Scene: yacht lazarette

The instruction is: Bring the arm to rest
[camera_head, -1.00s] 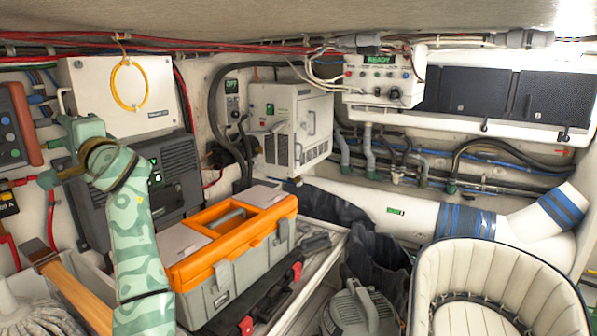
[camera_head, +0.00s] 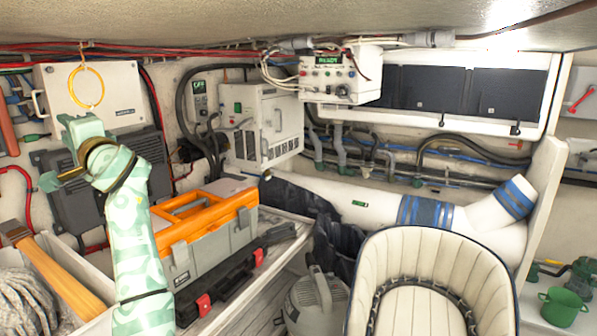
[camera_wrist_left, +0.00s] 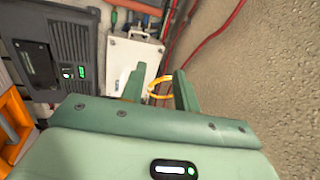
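My left arm comes up from the bottom left in the head view, in green camouflage. Its gripper (camera_head: 80,128) is raised in front of the wall gear, below a yellow ring (camera_head: 87,87) that hangs by a white box. In the left wrist view the two green fingers (camera_wrist_left: 160,86) stand apart with a gap between them. They hold nothing. The yellow ring (camera_wrist_left: 160,87) shows behind the gap, and I cannot tell how far off it is. My right gripper is in neither view.
An orange and grey toolbox (camera_head: 220,247) stands on the bench right of my arm. A wooden-handled tool (camera_head: 62,280) lies to its left. A white padded seat (camera_head: 425,300) is at front right, and a green pot (camera_head: 562,306) is at far right. Dark equipment (camera_head: 75,205) is behind the arm.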

